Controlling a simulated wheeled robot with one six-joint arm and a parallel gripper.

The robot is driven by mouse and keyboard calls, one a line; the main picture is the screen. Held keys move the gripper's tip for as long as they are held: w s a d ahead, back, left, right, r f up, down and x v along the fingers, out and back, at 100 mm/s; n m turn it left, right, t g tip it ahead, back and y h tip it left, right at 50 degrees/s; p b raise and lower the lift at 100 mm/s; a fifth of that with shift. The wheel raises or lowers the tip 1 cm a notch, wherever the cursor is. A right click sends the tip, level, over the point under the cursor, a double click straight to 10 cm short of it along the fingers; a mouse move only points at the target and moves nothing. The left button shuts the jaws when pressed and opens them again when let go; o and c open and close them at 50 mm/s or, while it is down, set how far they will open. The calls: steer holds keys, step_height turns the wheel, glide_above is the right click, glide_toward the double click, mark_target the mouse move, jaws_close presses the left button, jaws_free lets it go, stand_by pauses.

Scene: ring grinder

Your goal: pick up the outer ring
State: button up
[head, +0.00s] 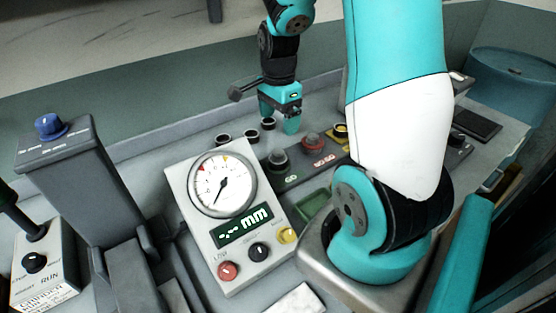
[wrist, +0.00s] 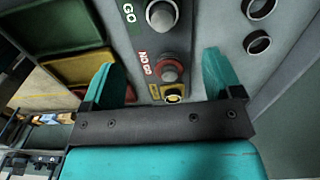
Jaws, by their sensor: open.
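Several small dark rings lie in a row on the grey top in the head view: a left one (head: 223,138), a middle one (head: 251,135) and a right one (head: 268,124). Which of them is the outer ring I cannot tell. My gripper (head: 279,122) points down above the bench, close to the right ring. In the wrist view my gripper (wrist: 160,62) is open with nothing between its teal fingers. Two rings show there, an upper one (wrist: 260,17) and a lower one (wrist: 258,51), both right of the right finger.
A dark panel holds a GO post (head: 278,160), a red-collared NO GO post (head: 312,141) and a yellow-collared part (head: 341,131). A gauge box with a dial (head: 221,184) stands in front. A grey column with a blue knob (head: 49,126) is at left. Green (wrist: 60,25) and yellow (wrist: 75,69) trays lie nearby.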

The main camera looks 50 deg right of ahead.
mark_target(278, 152)
step_height(278, 152, down, 7)
steer(key=shift+f, duration=0.15)
steer(key=shift+w+d+f+p, duration=0.1)
steer(key=shift+f+p, duration=0.35)
steer(key=shift+f, duration=0.9)
steer(key=shift+w+f+p, duration=0.1)
steer(key=shift+f+p, duration=0.3)
steer(key=shift+f, duration=0.95)
steer(key=c, duration=1.1)
